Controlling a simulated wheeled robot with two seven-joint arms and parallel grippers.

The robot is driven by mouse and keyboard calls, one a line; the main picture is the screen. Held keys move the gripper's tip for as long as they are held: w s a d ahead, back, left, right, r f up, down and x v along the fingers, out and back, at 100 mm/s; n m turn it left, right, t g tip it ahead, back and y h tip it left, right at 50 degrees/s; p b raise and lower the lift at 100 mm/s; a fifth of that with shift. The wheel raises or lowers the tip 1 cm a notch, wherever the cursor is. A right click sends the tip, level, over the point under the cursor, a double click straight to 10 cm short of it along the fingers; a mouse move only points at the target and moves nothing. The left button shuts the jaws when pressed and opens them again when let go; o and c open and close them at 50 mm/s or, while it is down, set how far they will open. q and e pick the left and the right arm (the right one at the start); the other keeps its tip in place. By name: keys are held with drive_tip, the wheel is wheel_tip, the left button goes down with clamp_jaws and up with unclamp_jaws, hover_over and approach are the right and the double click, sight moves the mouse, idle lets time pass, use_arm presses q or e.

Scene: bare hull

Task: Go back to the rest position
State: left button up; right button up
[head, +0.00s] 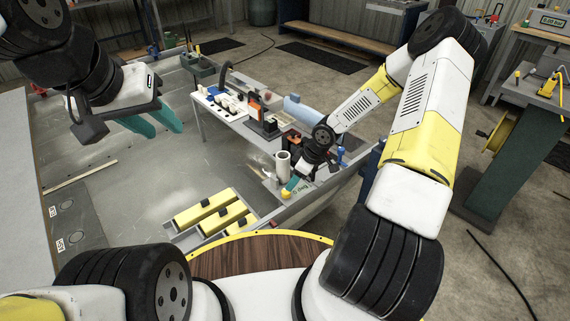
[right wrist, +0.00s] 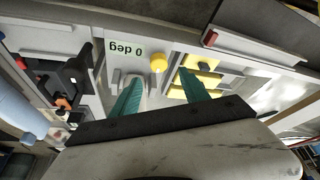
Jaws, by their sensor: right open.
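My left gripper (head: 168,133) is at the upper left of the head view, raised over the grey hull floor. Its two teal fingers are apart with nothing between them. My right gripper (head: 291,187) is low at the centre, over the near end of the work table; its wrist partly hides it. In the right wrist view my right gripper (right wrist: 158,80) shows two teal fingers spread apart, with nothing held. A round yellow knob (right wrist: 158,63) shows between and beyond the fingertips.
The work table (head: 215,125) carries a white rack, a dark device and a white cylinder (head: 283,163). Yellow bars (head: 207,207) lie in the hull (head: 150,190) near my base. The hull's grey side wall (head: 330,200) runs close below my right arm. Open hull floor lies left of the table.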

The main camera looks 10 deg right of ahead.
drive_tip(key=shift+r, duration=0.2)
idle(0.3)
drive_tip(key=s+d+r+m+h, duration=0.2)
drive_tip(key=s+d+r, duration=0.1)
drive_tip(key=r, duration=0.9)
drive_tip(key=s+d+r+m+h, duration=0.2)
drive_tip(key=d+r+m+h, duration=0.1)
drive_tip(key=r, duration=0.8)
drive_tip(key=s+a+r+m+t+y, duration=0.1)
drive_tip(key=s+a+r+m, duration=0.2)
drive_tip(key=s+r, duration=0.5)
drive_tip(key=s+a+r+m+t+y, duration=0.2)
drive_tip(key=s+a+r, duration=0.1)
drive_tip(key=s+r, duration=0.6)
drive_tip(key=shift+s+a+m+t, duration=0.15)
drive_tip(key=shift+s+m+t, duration=0.2)
drive_tip(key=shift+s, duration=0.35)
